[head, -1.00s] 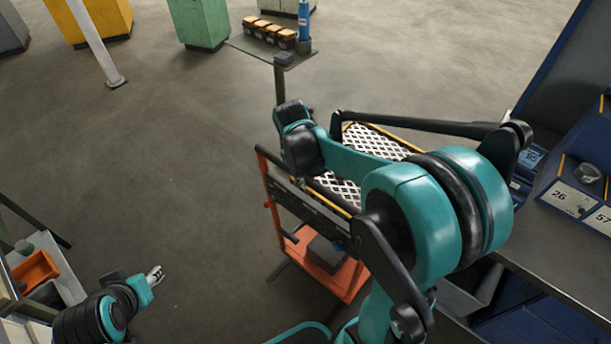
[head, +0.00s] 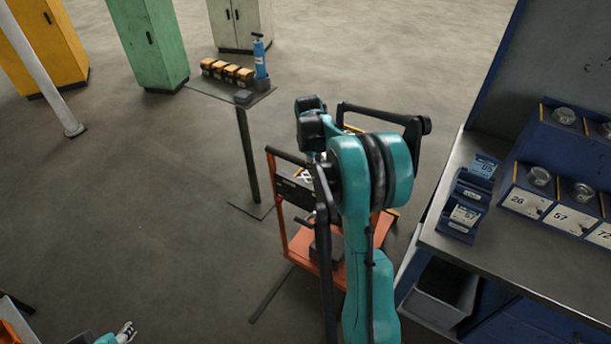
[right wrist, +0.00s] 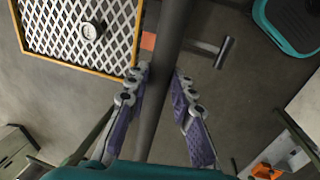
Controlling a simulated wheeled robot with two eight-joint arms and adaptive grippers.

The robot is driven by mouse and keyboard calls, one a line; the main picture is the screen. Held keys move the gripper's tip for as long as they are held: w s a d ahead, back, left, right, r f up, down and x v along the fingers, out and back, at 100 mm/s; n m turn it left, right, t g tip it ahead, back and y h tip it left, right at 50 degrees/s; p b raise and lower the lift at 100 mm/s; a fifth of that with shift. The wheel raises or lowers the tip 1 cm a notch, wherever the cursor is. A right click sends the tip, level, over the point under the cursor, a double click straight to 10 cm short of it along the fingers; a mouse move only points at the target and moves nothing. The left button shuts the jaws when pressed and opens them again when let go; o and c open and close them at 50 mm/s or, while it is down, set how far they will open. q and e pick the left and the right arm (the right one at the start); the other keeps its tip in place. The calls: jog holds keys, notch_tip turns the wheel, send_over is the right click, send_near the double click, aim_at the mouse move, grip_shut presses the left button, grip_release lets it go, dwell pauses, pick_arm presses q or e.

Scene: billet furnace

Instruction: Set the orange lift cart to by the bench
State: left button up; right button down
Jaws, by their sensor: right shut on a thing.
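The orange lift cart (head: 299,248) stands on the floor in the middle of the head view, partly covered by my right arm. The bench (head: 455,238) stands just right of the cart. My left gripper (head: 126,331) is low at bottom left, away from the cart; its jaws are unclear.
A grey bin (head: 440,293) sits below the bench's near edge. Cabinets and a pale post (head: 40,70) are at upper left. Floor left of the cart is clear.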

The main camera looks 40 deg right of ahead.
jog(key=d, duration=0.1)
jog(key=w+d, duration=0.1)
jog(key=d, duration=0.2)
jog(key=shift+w, duration=0.4)
jog(key=shift+d+r, duration=0.1)
jog(key=shift+d, duration=0.05)
jog(key=c, duration=1.3)
grip_release()
jog(key=shift+d, duration=0.1)
notch_tip(320, 180, up, 12)
jog(key=a, duration=0.2)
jog(key=shift+s+f, duration=0.2)
jog(key=shift+s, duration=0.2)
